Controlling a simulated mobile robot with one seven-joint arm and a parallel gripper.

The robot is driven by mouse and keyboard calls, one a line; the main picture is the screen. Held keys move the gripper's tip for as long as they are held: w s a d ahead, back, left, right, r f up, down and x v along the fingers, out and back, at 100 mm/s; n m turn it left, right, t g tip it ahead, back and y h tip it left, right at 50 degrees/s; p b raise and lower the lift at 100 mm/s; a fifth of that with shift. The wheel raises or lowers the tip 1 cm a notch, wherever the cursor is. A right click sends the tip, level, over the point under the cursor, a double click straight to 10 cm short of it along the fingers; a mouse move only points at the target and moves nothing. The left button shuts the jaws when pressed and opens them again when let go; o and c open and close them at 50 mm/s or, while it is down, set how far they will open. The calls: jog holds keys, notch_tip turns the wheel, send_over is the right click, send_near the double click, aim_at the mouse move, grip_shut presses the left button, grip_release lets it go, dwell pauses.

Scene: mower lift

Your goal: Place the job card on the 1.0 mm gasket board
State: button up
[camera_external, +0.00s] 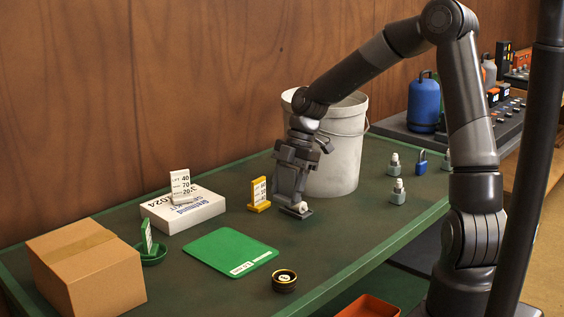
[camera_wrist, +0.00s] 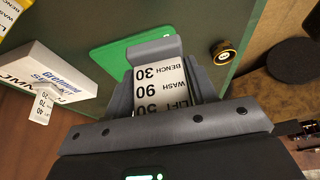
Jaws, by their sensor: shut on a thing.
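My gripper (camera_external: 294,200) is low over the green bench, right of the yellow stand. It is shut on a white job card (camera_wrist: 160,90), printed LIFT 50, WASH 90, BENCH 30 and upside down in the wrist view. In the external view my gripper mostly hides this card; a dark base (camera_external: 297,213) shows below the fingers, and I cannot tell whether it touches the bench. A flat green board (camera_external: 230,250) lies in front and to the left, with a white label too small to read.
Other cards stand on a white box (camera_external: 185,209), in a yellow stand (camera_external: 259,195) and in a green dish (camera_external: 152,258). A cardboard box (camera_external: 88,268) is front left. A black-and-yellow round pot (camera_external: 284,281) sits right of the board. A white bucket (camera_external: 340,150) stands behind my gripper.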

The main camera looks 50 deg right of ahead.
jog(key=w+a+f, duration=0.1)
jog(key=a+f, duration=0.1)
jog(key=a, duration=0.1)
jog(key=w+a+f, duration=0.1)
jog(key=a+f, duration=0.1)
jog(key=a, duration=0.1)
jog(key=w+a+f, duration=0.1)
jog(key=a+f, duration=0.1)
jog(key=a, duration=0.2)
jog(key=shift+w+a+f, duration=0.1)
jog(key=shift+w+f, duration=0.2)
jog(key=shift+w, duration=0.05)
jog(key=shift+f, duration=2.05)
jog(key=shift+f, duration=0.15)
jog(key=o, duration=1)
